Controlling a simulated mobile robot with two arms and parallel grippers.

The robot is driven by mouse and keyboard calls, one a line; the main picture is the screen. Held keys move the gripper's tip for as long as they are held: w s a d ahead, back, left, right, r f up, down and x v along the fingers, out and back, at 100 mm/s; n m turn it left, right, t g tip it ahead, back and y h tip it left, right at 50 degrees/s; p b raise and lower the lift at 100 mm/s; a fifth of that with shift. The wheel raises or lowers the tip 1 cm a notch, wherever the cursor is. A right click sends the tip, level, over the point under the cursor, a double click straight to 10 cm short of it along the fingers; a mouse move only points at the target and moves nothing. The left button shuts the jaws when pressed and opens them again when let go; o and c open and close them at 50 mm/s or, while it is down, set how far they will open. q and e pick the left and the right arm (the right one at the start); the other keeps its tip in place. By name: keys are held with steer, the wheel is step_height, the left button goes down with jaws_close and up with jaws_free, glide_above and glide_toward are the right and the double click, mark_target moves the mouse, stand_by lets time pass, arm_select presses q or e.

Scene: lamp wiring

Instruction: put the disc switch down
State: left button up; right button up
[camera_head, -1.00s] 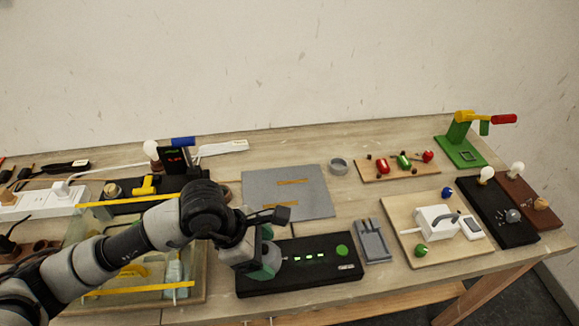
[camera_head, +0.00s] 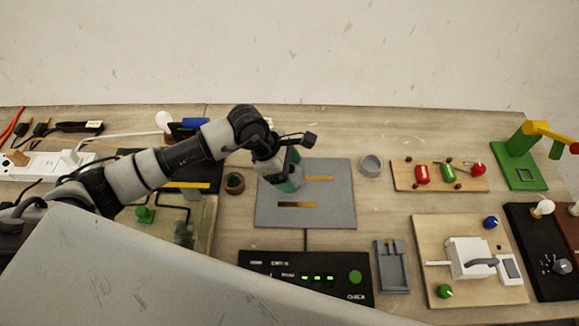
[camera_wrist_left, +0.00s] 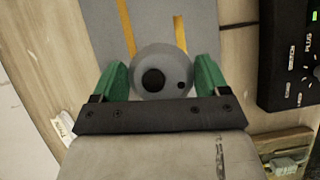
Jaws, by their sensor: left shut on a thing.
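The disc switch (camera_wrist_left: 164,62) is a round grey disc with a large dark centre hole and a smaller dark spot, seen in the left wrist view. My left gripper (camera_wrist_left: 160,76) is shut on it, with a green finger on each side. In the head view my left gripper (camera_head: 287,183) is over the left part of the grey plate (camera_head: 333,214), which carries brass-coloured strips. The disc is hidden there by the gripper. I cannot tell whether the disc touches the plate. My right gripper is not in view.
A black box with green lights (camera_head: 300,279) lies in front of the plate. A grey ring (camera_head: 371,165) stands right of the plate, and a small dark round cup (camera_head: 234,183) left of it. A board with red and green parts (camera_head: 440,176) is farther right. A pale surface hides the near left.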

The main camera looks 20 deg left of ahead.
arm_select(q)
steer(key=w, duration=0.1)
steer(key=w+a+f, duration=0.1)
steer(key=w+f, duration=0.1)
steer(key=shift+w+a+f+p, duration=0.1)
steer(key=shift+w+a+p, duration=0.15)
steer(key=shift+w+p, duration=0.1)
step_height(320, 180, down, 3)
steer(key=shift+s+p, duration=0.1)
steer(key=shift+p, duration=0.65)
steer(key=shift+f, duration=0.6)
steer(key=o, duration=0.9)
steer(key=shift+o, duration=0.2)
steer(key=shift+a+r, duration=0.15)
steer(key=shift+r, duration=0.1)
steer(key=b+v, duration=0.4)
steer(key=v, duration=0.7)
steer(key=shift+r, duration=0.35)
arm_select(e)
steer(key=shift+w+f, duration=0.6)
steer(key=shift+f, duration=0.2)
